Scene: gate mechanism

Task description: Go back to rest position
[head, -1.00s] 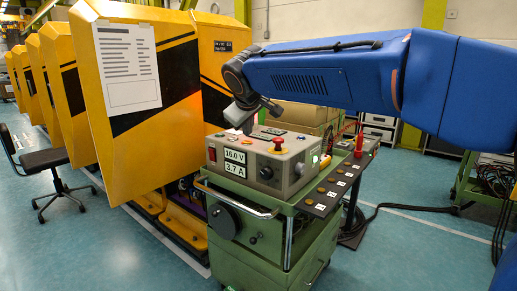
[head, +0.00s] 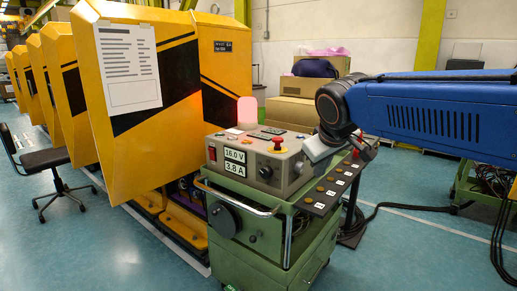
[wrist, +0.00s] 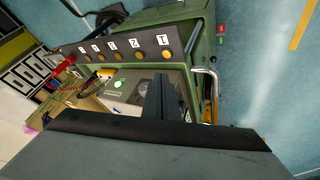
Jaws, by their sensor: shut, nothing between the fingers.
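My gripper (head: 325,150) hangs at the end of my blue arm in the head view, just right of the grey control box. In the wrist view my gripper (wrist: 165,97) shows as dark fingers closed together with nothing between them. The control box (head: 262,163) sits on a green cart (head: 265,240). Its displays read 16.0 V and 3.8 A. A red knob stands on its top, and a pinkish lamp (head: 247,112) shows behind it. My gripper appears apart from the box.
A side shelf with a row of numbered buttons (head: 321,194) juts from the cart under my gripper. Yellow cabinets (head: 150,100) stand at left, with a black chair (head: 45,165). Cardboard boxes (head: 300,95) are behind. Blue floor is open at the right front.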

